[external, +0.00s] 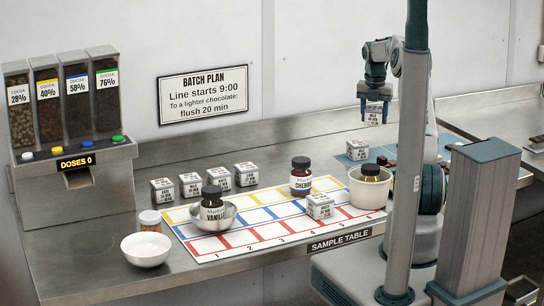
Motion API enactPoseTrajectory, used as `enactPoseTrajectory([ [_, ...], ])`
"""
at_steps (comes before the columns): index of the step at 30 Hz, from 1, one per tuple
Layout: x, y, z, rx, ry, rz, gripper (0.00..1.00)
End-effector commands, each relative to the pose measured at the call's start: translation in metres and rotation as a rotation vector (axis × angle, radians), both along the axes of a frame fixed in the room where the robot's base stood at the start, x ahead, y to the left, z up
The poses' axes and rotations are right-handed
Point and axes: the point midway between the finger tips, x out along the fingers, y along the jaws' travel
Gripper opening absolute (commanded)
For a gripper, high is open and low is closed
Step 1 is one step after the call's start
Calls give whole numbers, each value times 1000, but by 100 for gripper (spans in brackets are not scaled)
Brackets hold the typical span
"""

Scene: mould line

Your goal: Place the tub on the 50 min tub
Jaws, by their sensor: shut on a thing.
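My gripper (375,101) is shut on a small tub (376,115) with a pale label and holds it up in the air at the right. Several similar tubs stand in a row at the back of the table, such as the leftmost tub (162,190). One more tub (319,206) stands on the coloured grid sheet. The printing on the labels is too small to read surely, so I cannot tell which is the 50 min tub.
The grid sheet (262,238) carries a vanilla jar (212,207) in a metal bowl and a dark cherry jar (301,176). A white pot (367,190) holds a gold-bodied jar. A white bowl (146,250) stands front left, near a cocoa dispenser (75,180).

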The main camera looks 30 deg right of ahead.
Motion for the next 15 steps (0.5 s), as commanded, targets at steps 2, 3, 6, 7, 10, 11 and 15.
enactPoseTrajectory([
  [2, 15, 13, -8, 1, 2, 3, 27],
  [3, 21, 17, -13, 1, 1, 2, 27],
  [6, 33, 26, -22, 0, 0, 0, 27],
  [7, 35, 28, -24, 0, 0, 1, 27],
  [10, 40, 32, -29, -1, -1, -1, 27],
  [11, 41, 32, -30, -1, 0, -2, 27],
  [15, 41, 33, -45, -1, 3, -3, 27],
])
